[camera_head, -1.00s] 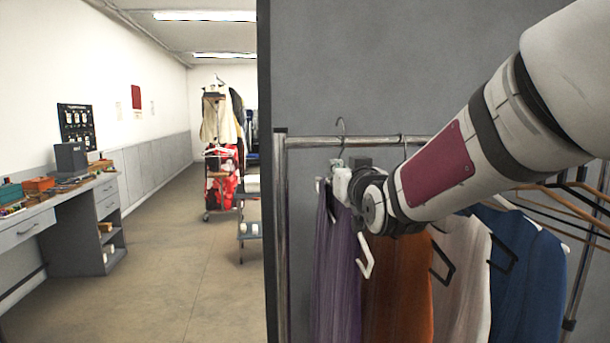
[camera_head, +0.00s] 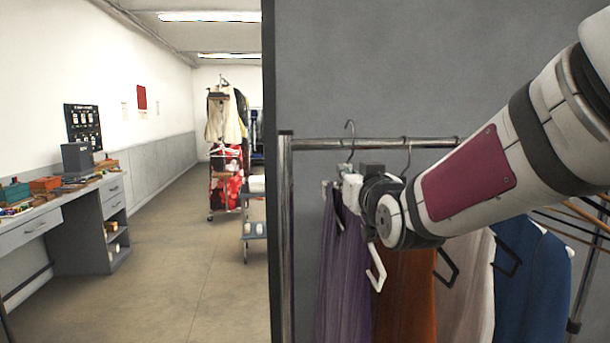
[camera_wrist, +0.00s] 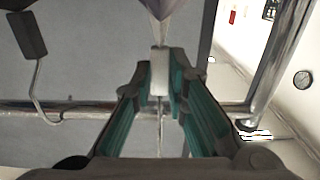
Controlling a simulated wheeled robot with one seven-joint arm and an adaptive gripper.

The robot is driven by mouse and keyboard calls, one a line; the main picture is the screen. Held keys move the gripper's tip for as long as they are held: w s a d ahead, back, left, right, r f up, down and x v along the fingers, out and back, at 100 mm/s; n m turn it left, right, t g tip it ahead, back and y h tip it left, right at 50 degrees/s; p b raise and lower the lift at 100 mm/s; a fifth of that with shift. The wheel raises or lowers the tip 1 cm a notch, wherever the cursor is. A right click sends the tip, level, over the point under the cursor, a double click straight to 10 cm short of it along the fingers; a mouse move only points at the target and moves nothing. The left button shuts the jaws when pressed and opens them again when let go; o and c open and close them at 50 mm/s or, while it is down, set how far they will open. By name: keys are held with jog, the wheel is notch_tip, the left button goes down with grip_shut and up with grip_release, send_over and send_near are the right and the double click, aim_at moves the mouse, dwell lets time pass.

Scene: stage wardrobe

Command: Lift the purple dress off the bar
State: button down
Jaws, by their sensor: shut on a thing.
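The purple dress (camera_head: 345,275) hangs from its hanger at the left end of the rack. My gripper (camera_head: 350,185) is shut on the hanger's pale neck block, just below the bar (camera_head: 315,144). Only a bit of cloth shows at that view's top.
An orange garment (camera_head: 407,295), a pale one (camera_head: 465,290) and a blue one (camera_head: 530,290) hang close on the right. The rack's left post (camera_head: 285,240) is just left of the dress. A grey wall stands behind. Open floor (camera_head: 190,290) lies left.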

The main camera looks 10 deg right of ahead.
jog(key=shift+s+p, duration=0.4)
jog(key=shift+s, duration=2)
